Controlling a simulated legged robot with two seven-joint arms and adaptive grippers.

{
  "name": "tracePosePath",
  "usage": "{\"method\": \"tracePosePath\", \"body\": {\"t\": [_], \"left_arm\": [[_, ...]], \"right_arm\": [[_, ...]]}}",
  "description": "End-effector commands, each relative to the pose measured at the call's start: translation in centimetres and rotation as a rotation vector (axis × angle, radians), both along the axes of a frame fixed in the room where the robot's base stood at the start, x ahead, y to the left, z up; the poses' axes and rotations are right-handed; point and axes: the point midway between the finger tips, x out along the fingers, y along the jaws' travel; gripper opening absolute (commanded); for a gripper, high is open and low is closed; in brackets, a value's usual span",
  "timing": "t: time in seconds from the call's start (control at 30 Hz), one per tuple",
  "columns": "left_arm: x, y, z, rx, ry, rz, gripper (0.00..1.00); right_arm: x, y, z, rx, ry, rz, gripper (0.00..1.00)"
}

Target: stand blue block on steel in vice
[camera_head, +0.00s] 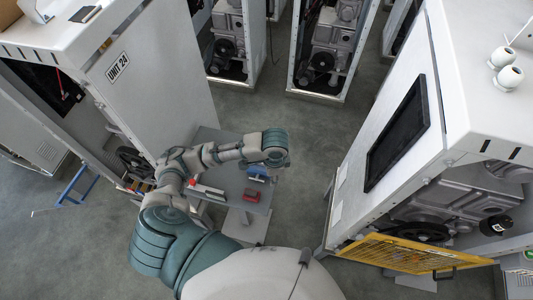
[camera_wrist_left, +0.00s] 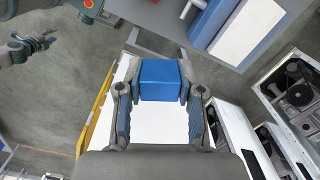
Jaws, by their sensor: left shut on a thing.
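My left gripper (camera_wrist_left: 160,85) is shut on the blue block (camera_wrist_left: 160,80), which sits between its fingertips in the left wrist view. In the head view my left arm reaches over the grey work table (camera_head: 236,208), and its wrist (camera_head: 268,146) hides the fingers. I cannot make out the steel piece. My right gripper (camera_wrist_left: 38,44) shows small at the left there; its opening is unclear.
A red block (camera_head: 251,195) and a pale long thing (camera_head: 207,192) lie on the table. The UNIT 24 cabinet (camera_head: 160,70) stands to the left. A cabinet with a yellow grille (camera_head: 410,255) stands to the right. Floor is clear between.

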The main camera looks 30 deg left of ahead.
Motion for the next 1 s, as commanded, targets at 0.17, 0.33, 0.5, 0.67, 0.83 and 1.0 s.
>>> {"method": "tracePosePath", "body": {"t": [0.17,0.33,0.5,0.67,0.83,1.0], "left_arm": [[-4.3,-1.1,1.0,-0.012,0.009,-0.325,0.0],[-3.1,0.2,0.8,-0.01,0.011,-0.388,0.0],[0.7,3.2,0.4,-0.008,0.012,-0.384,0.0],[4.1,6.3,0.0,-0.01,0.01,-0.384,0.0],[6.6,8.4,-0.3,-0.014,0.008,-0.387,0.0],[7.2,9.0,-0.8,-0.015,0.01,-0.389,0.0]], "right_arm": [[0.2,1.7,2.0,0.02,-0.004,-0.004,0.4],[1.3,2.6,2.3,0.031,-0.02,-0.003,0.4],[1.6,2.0,2.8,0.025,-0.024,-0.002,0.4],[1.4,1.1,3.4,0.014,-0.021,-0.001,0.4],[0.9,0.4,3.7,0.005,-0.014,-0.001,0.4],[0.8,0.4,3.9,0.006,-0.011,-0.001,0.4]]}}
